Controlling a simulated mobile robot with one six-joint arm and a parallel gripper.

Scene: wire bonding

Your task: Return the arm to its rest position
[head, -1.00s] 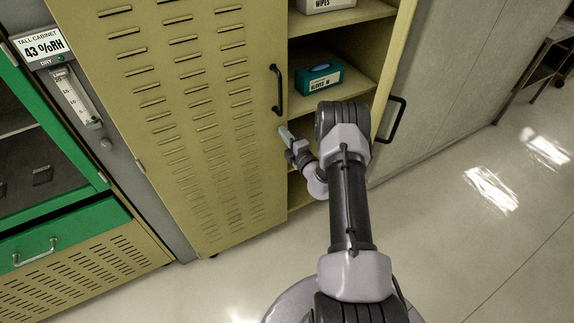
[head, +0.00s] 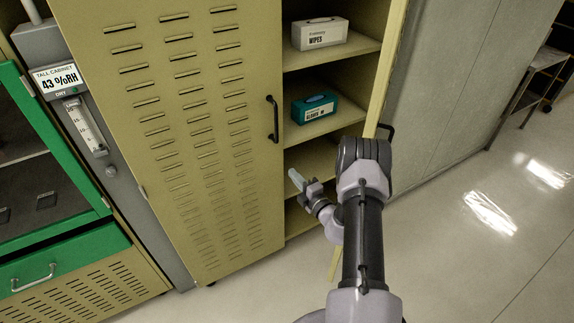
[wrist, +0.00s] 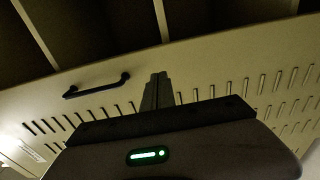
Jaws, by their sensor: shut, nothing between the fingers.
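My gripper (head: 301,183) is in front of the open part of the yellow cabinet in the head view, near its lower shelves. Its fingers are together and hold nothing. In the wrist view my gripper (wrist: 158,80) points toward the slotted cabinet door (wrist: 215,105), with the black door handle (wrist: 97,85) left of the fingers. My arm reaches up from the bottom of the head view, bent at the elbow beside the open cabinet.
The tall yellow cabinet (head: 170,130) has one slotted door shut; the other (head: 388,75) stands open. A white wipes box (head: 320,33) and a teal gloves box (head: 315,107) sit on its shelves. A green-framed cabinet (head: 75,245) is left.

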